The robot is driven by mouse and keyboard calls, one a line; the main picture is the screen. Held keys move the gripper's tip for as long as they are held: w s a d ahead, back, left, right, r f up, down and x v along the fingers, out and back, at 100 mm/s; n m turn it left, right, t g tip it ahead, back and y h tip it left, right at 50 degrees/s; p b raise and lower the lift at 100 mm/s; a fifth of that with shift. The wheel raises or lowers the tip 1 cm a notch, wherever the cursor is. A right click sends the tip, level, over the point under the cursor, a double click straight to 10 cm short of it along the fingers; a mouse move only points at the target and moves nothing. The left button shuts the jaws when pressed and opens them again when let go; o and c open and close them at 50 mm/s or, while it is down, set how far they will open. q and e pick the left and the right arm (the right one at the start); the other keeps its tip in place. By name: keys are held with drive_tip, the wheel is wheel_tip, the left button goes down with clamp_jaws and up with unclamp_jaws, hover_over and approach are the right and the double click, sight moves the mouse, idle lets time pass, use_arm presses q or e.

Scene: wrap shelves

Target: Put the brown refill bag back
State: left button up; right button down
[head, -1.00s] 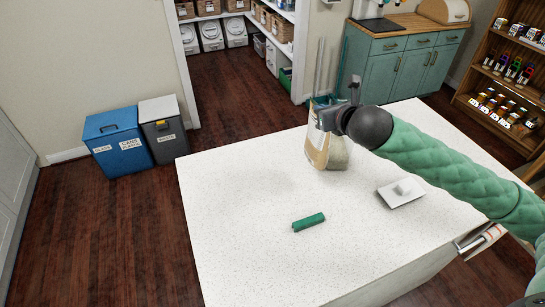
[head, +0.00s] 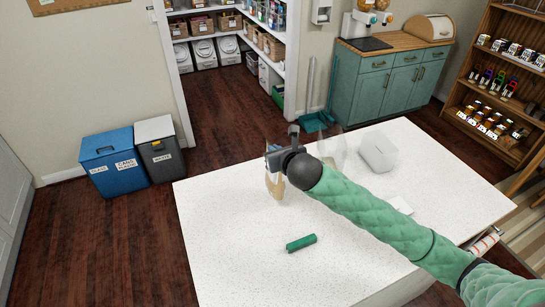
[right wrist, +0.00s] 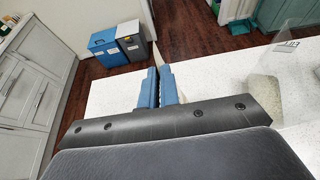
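The brown refill bag (head: 274,186) shows as a tan piece hanging under my right gripper (head: 272,160) at the far left part of the white counter; the gripper and arm hide much of it. In the right wrist view the blue fingers (right wrist: 160,88) are close together with a narrow gap, seemingly pinching the bag's thin top. I cannot tell whether the bag's bottom touches the counter. A clear container (head: 333,148) with pale contents stands to the right, apart from the bag; it also shows in the right wrist view (right wrist: 288,62). My left gripper is not in view.
A green roll (head: 301,243) lies on the white counter (head: 235,225). A white box (head: 378,151) and a white tray (head: 401,204), partly behind my arm, are at right. Blue (head: 116,165) and grey (head: 160,150) bins stand left. A pantry with shelves opens behind.

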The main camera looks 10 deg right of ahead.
sight(275, 184)
drive_tip(key=shift+w+a+f, duration=0.1)
drive_tip(key=shift+a+f, duration=0.15)
drive_tip(key=shift+a, duration=0.1)
wheel_tip(275, 184, down, 3)
drive_tip(key=shift+r+p, duration=0.15)
drive_tip(key=shift+p, duration=0.95)
drive_tip(key=shift+f, duration=0.8)
drive_tip(key=c, duration=1.6)
unclamp_jaws()
drive_tip(key=shift+c, duration=0.2)
